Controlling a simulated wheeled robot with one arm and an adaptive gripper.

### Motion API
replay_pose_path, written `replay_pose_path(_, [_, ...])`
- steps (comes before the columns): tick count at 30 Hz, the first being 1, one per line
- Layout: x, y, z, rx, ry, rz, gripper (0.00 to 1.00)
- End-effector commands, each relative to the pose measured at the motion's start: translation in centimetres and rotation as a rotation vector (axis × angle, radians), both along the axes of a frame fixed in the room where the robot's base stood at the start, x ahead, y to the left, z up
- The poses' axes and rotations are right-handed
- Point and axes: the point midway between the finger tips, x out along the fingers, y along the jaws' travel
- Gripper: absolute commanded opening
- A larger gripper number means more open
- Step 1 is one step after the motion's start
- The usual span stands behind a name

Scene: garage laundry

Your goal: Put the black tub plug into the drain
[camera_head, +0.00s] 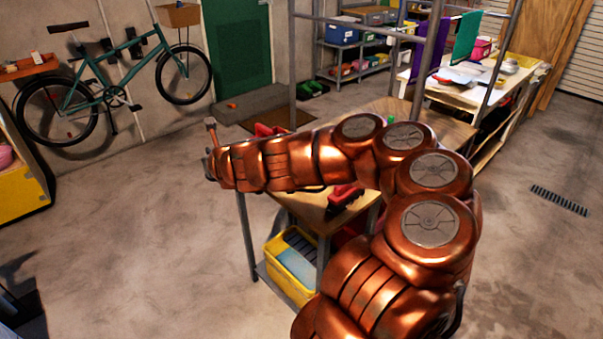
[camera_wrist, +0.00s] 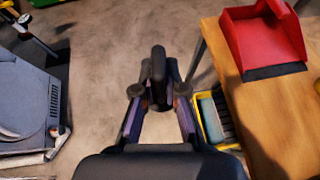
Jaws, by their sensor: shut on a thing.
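My gripper (camera_wrist: 158,92) is shut on a black piece, which looks like the black tub plug (camera_wrist: 158,68). It is held upright between the fingertips, over open floor. In the head view my gripper (camera_head: 209,160) is at the left end of my arm, left of the wooden workbench; the plug cannot be made out clearly there. I cannot make out a tub or its drain hole in either view. A dark slotted floor grate (camera_head: 560,200) lies at the far right.
The wooden bench (camera_wrist: 262,125) is close on the right, with a red dustpan-like piece (camera_wrist: 262,42) on it. A yellow bin (camera_head: 293,262) stands on its lower shelf. A grey boxy unit (camera_wrist: 28,100) is at the left. A bicycle (camera_head: 110,85) is against the wall. Floor between is clear.

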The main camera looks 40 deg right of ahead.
Motion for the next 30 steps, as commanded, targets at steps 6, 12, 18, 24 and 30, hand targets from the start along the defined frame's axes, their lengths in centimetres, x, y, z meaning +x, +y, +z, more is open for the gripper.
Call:
replay_pose_path(6, [-2.0, -4.2, -1.9, 0.0, 0.0, 0.025, 0.0])
replay_pose_path(12, [-4.3, -7.6, -3.5, 0.0, 0.001, 0.057, 0.0])
replay_pose_path(18, [-7.2, -10.7, -4.9, 0.001, 0.0, 0.089, 0.0])
replay_pose_path(24, [-10.5, -13.3, -6.1, -0.002, 0.001, 0.119, 0.0])
replay_pose_path(30, [-13.7, -15.2, -6.9, -0.003, 0.003, 0.143, 0.0])
